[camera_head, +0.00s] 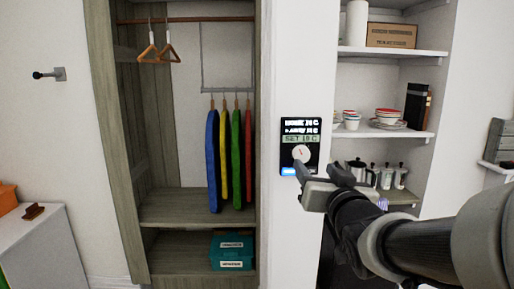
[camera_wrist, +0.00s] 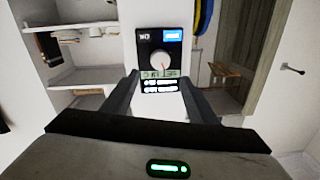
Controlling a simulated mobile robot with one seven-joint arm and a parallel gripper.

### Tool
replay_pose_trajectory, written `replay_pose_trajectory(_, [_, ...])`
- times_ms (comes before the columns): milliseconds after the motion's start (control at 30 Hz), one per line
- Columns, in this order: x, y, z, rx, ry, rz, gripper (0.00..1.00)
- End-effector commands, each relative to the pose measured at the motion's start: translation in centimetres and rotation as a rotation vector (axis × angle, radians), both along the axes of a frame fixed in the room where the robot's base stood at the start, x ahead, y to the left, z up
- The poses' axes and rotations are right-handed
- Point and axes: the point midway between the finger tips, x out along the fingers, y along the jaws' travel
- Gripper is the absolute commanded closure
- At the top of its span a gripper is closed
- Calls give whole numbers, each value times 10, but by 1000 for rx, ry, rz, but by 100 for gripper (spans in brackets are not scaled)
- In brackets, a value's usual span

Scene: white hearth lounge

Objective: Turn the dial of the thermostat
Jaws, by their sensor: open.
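The thermostat is a black panel (camera_head: 287,146) on the white wall post between the wardrobe and the shelf niche. It has lit text lines, a greenish display reading about "SET 19 C", and a blue strip at its base. My gripper (camera_head: 319,182) is just in front of and below the dial in the head view. In the wrist view my gripper (camera_wrist: 157,88) has its fingers spread apart with nothing between them. The dial lies beyond the fingertips, apparently untouched.
An open wardrobe (camera_head: 184,208) with hangers, coloured garments and a teal box (camera_head: 231,252) stands left. Shelves (camera_head: 393,51) with cups, bowls and metal pots are close on the right, near my arm. A white cabinet (camera_head: 45,250) is at far left.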

Motion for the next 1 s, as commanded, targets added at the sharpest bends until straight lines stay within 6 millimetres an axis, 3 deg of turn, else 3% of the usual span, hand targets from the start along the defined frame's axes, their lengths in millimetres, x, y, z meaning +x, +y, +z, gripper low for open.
replay_pose_trajectory(200, [49, 2, -3, 2, 4, -1, 47])
replay_pose_trajectory(400, [81, 4, -2, 2, 3, 0, 47])
replay_pose_trajectory(600, [95, 5, -3, 1, 2, -1, 47])
replay_pose_trajectory(867, [96, 6, -2, 1, 1, -1, 47])
replay_pose_trajectory(1000, [96, 6, -3, 1, 2, -1, 66])
